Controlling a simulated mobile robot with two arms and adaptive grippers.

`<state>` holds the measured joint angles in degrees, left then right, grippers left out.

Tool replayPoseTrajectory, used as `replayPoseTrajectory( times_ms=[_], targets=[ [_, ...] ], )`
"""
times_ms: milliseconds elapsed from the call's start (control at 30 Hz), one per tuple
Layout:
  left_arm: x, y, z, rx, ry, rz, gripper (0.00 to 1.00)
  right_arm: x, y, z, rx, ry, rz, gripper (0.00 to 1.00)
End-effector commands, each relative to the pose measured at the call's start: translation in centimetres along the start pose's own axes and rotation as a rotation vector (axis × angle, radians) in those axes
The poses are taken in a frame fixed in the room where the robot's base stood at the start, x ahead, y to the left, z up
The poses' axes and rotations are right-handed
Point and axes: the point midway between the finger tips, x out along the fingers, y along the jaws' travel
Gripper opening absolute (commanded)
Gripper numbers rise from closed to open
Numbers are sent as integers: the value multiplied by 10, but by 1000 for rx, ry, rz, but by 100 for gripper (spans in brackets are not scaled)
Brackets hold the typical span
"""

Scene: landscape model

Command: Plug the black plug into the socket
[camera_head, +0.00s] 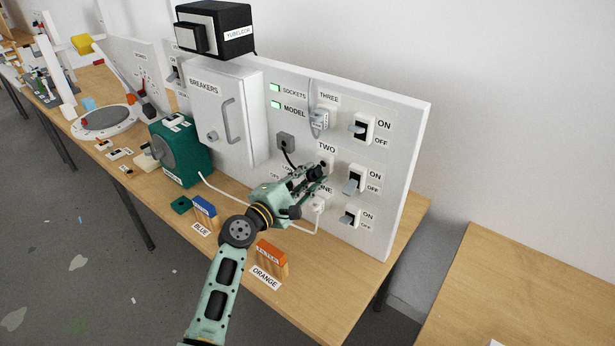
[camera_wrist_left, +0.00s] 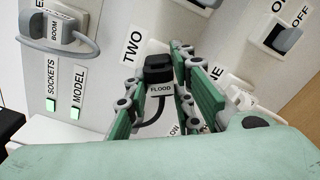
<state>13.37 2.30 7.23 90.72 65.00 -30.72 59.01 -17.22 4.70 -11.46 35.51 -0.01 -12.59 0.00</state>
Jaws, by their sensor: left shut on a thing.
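The black plug (camera_wrist_left: 158,70), with a white FLOOD tag, sits between the fingers of my left gripper (camera_head: 316,172). The gripper is shut on it, with the plug close to the panel at the TWO label (camera_wrist_left: 132,44). A white socket (camera_head: 327,160) shows partly just below the TWO label in the head view. The plug and fingers cover most of it, so I cannot tell whether the plug touches it or is in it. My right gripper is not in view.
The THREE socket above holds a grey BOOM plug (camera_head: 319,121). A white plug (camera_head: 319,202) is at the lower socket. Several switches line the panel's right side. The breaker box (camera_head: 222,115) stands left. Blue (camera_head: 204,210) and orange (camera_head: 271,257) blocks stand at the table's front.

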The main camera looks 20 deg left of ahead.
Motion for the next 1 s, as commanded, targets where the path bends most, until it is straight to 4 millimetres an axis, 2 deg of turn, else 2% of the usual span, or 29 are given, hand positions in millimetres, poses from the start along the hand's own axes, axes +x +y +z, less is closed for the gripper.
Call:
replayPoseTrajectory(
  times_ms=[467, 1000],
  targets=[
    [1, 0, 0, 0, 0, 1, 0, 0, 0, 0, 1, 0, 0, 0],
    [14, 0, 0, 0, -1, 1, 0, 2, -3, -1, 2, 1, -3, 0]
  ],
)
